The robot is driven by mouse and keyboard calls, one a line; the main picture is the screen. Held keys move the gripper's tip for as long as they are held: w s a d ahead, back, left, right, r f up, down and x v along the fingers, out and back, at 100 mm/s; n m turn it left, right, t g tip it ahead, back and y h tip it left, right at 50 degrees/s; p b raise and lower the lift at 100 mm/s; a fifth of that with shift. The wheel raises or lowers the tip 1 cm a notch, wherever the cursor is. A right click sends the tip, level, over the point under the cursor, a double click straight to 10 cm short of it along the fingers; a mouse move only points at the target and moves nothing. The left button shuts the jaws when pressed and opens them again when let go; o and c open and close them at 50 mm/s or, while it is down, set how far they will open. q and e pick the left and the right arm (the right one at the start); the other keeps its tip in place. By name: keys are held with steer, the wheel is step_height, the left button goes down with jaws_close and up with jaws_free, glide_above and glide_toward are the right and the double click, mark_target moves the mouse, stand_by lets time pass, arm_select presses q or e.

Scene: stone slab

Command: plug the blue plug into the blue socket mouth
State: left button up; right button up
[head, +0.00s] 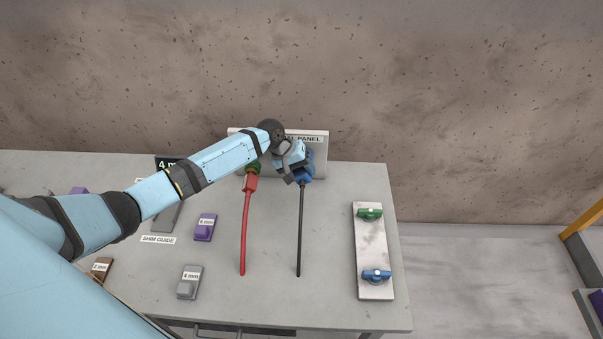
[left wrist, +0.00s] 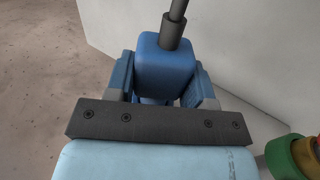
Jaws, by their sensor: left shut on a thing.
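The blue plug (left wrist: 165,62) sits between the two fingers of my left gripper (left wrist: 163,85), with its black cable leaving at the top of the left wrist view. In the head view the left gripper (head: 299,170) is at the front of the white panel (head: 322,141), shut on the blue plug (head: 305,174). The black cable (head: 300,230) runs from it toward the front of the table. The blue socket mouth is not clearly distinguishable; my gripper and the plug cover that part of the panel. I cannot tell whether the plug is in it. My right gripper is not in view.
A red plug (head: 249,184) with a red cable is at a green socket (head: 252,168), left of my gripper. A plate (head: 371,245) with green and blue valve handles lies at right. Purple (head: 204,229) and grey (head: 188,284) labelled blocks stand at left.

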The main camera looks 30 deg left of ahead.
arm_select(q)
steer(key=shift+w+a+b, duration=0.2)
steer(key=shift+w+a, duration=0.05)
steer(key=shift+w, duration=0.2)
steer(key=shift+w+a+b, duration=0.15)
steer(key=shift+w+a, duration=0.05)
steer(key=shift+w, duration=0.25)
steer(key=o, duration=1)
steer(key=shift+o, duration=0.2)
steer(key=shift+a+r, duration=0.2)
steer(key=shift+r, duration=0.1)
steer(key=b+v, duration=0.2)
steer(key=v, duration=1.1)
steer(key=shift+s, duration=0.15)
